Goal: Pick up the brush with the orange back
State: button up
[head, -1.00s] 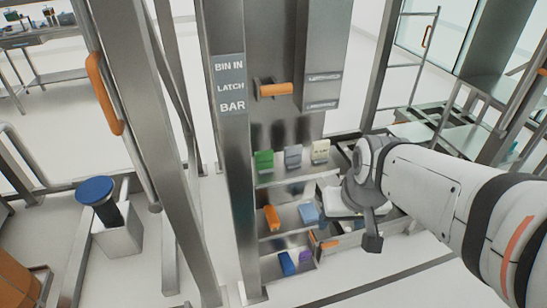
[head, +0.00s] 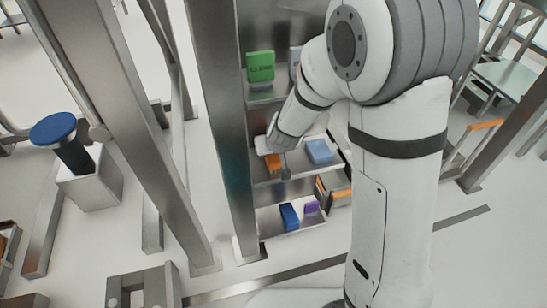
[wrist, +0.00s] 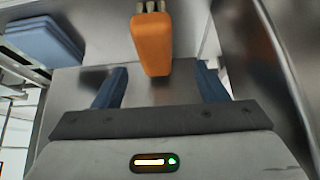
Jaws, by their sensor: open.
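The brush with the orange back (wrist: 152,45) lies on a metal shelf in the wrist view, its pale bristles at the far end. In the head view the orange brush (head: 274,163) is on the middle shelf (head: 297,179), partly hidden by my gripper (head: 275,150). In the wrist view my gripper (wrist: 160,72) is open, with two dark blue fingers apart. The near end of the brush lies ahead of and roughly between the fingertips. I cannot tell whether either finger touches it.
A light blue item (head: 319,151) sits right of the brush on the same shelf. A blue item (head: 289,216) and a purple item (head: 311,207) lie on the lower shelf. A green item (head: 260,66) stands above. A metal post (head: 222,120) rises close on the left.

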aim_at(271, 157)
jog(key=x, duration=0.1)
jog(key=b+x, duration=0.1)
jog(key=shift+w+d+f, duration=0.1)
jog(key=shift+f, duration=0.15)
jog(key=b+x, duration=0.2)
jog(key=x, duration=0.1)
jog(key=b+x, duration=0.1)
jog(key=shift+d+f+b, duration=0.2)
jog(key=shift+f+b, duration=0.2)
jog(key=shift+f, duration=0.05)
jog(key=shift+r, duration=0.1)
jog(key=shift+c, duration=0.3)
jog(key=c, duration=1.1)
jog(key=shift+r+p, duration=0.15)
jog(key=shift+p, duration=0.15)
